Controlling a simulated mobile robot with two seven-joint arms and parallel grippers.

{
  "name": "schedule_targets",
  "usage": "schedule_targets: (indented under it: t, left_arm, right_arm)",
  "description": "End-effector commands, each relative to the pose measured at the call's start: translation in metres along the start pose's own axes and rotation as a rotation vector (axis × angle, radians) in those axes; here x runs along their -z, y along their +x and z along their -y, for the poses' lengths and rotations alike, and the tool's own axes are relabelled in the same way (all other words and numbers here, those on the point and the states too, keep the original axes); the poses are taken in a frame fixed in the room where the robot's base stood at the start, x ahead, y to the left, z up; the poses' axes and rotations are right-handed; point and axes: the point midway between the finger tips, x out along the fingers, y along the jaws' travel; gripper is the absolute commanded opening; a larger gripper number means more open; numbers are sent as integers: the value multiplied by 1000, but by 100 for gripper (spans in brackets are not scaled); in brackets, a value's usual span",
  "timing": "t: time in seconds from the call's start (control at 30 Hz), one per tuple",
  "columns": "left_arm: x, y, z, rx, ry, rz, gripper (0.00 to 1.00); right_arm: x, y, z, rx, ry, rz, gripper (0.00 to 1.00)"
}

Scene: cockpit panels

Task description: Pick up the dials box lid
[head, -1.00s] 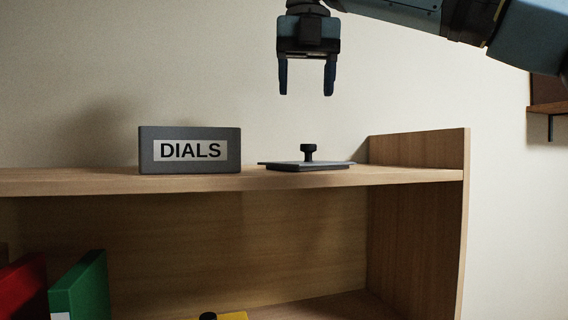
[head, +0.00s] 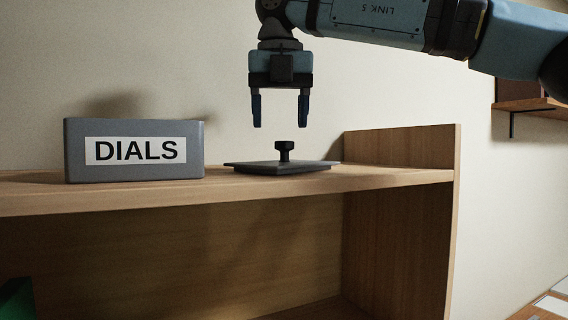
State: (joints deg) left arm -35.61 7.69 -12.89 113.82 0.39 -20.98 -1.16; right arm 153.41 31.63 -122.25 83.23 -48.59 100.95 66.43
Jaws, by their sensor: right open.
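The dials box lid (head: 262,168) is a flat dark grey plate with a black knob (head: 284,151) on top. It lies on the wooden shelf top, to the right of the grey box (head: 190,152) labelled DIALS. My right gripper (head: 280,124) points down above the lid, its two fingers apart and empty. The fingertips are a little above the knob, one on either side of it in the picture, and do not touch it. My left gripper is not in view.
The wooden shelf (head: 390,180) has a raised end panel (head: 405,147) just right of the lid. A pale wall stands behind. A green object (head: 17,300) shows at the lower left. A small wall shelf (head: 530,105) is at the far right.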

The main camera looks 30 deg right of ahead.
Motion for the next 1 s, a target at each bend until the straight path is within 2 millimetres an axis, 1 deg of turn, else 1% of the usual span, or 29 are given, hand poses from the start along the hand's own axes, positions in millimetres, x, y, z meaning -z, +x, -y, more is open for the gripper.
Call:
schedule_targets:
  t: [0.07,0.2,0.33,0.43,0.63,0.67,0.7,0.77,0.8,0.87,1.0]
  left_arm:
    - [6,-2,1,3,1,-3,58]
    - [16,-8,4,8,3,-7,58]
    - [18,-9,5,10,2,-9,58]
    - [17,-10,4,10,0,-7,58]
    - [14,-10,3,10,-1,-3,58]
    - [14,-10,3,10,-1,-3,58]
    - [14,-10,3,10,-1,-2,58]
    - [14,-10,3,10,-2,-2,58]
    - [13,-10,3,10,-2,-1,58]
    - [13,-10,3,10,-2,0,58]
    - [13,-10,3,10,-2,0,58]
  right_arm:
    - [0,6,3,1,0,-1,63]
    - [2,26,8,2,-1,-2,63]
    - [1,44,8,1,0,-1,63]
    - [1,49,8,-1,1,0,63]
    - [1,50,8,-1,1,0,63]
    - [1,50,8,-1,0,0,56]
    - [1,50,8,-1,0,0,47]
    - [1,50,8,-1,0,0,33]
    - [1,50,8,-1,0,0,24]
    - [1,50,8,-1,0,0,10]
    - [1,50,8,-1,0,0,9]
